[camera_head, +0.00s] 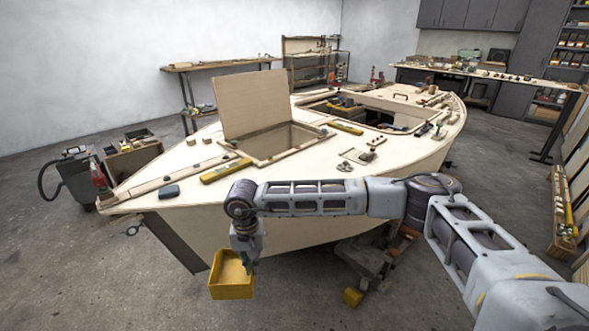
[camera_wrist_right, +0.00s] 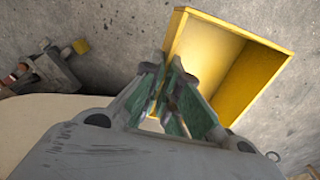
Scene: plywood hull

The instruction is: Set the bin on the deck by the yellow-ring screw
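A yellow open-topped bin (camera_head: 231,290) hangs in the air in front of the boat's near hull side, below deck height. My right gripper (camera_head: 246,261) points down at the bin's rim and appears shut on its wall. In the right wrist view the green-padded fingers of the gripper (camera_wrist_right: 168,92) meet at the edge of the bin (camera_wrist_right: 218,58), which looks empty. The pale plywood deck (camera_head: 300,168) lies above and behind the bin. I cannot make out a yellow-ring screw among the small deck items. My left gripper is out of view.
On the deck lie a yellow level (camera_head: 226,170), a dark block (camera_head: 168,191) and small hardware (camera_head: 357,156). A raised hatch panel (camera_head: 251,103) stands by an opening. A stand with tools (camera_head: 365,262) is below the hull. Bare deck shows around the level.

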